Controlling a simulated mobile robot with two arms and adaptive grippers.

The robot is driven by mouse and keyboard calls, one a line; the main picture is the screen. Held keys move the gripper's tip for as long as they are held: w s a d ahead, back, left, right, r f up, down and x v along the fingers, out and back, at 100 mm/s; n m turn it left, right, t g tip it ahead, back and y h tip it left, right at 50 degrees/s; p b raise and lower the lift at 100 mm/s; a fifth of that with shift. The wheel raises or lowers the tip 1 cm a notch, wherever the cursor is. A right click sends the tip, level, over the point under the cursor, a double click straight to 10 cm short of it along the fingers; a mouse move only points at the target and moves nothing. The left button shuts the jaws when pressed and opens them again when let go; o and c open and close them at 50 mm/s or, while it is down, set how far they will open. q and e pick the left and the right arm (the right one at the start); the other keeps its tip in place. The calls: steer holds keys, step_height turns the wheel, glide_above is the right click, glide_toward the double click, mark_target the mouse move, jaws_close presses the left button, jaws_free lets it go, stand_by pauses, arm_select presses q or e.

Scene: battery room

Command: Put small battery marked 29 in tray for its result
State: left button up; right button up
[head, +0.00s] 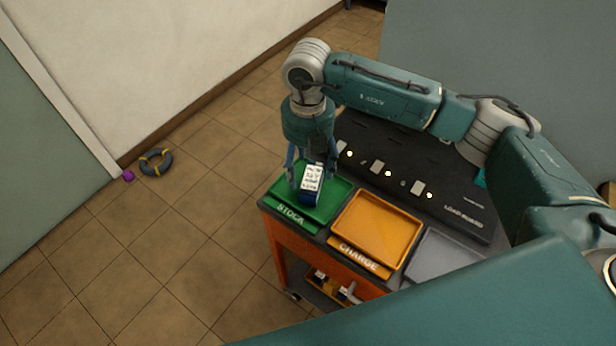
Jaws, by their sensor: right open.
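A small blue battery with a white label (312,182) stands in the green tray marked STOCK (329,208); its printing is too small to read. My right gripper (309,178) is over the green tray, pointing down, with its fingers open around or beside the battery. An orange tray marked CHARGE (377,228) is empty to the right of the green one. A grey tray (440,257) is further right, partly hidden by my arm, and its marking is hidden. My left gripper is not in view.
The trays sit on an orange cart (283,252) with a lower shelf holding yellow items. A black load tester (440,195) with several lights stands behind them.

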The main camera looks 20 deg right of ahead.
mark_target(308, 177)
step_height(308, 177, up, 8)
steer(key=b, duration=0.2)
steer(key=shift+r, duration=0.1)
stand_by(0.3)
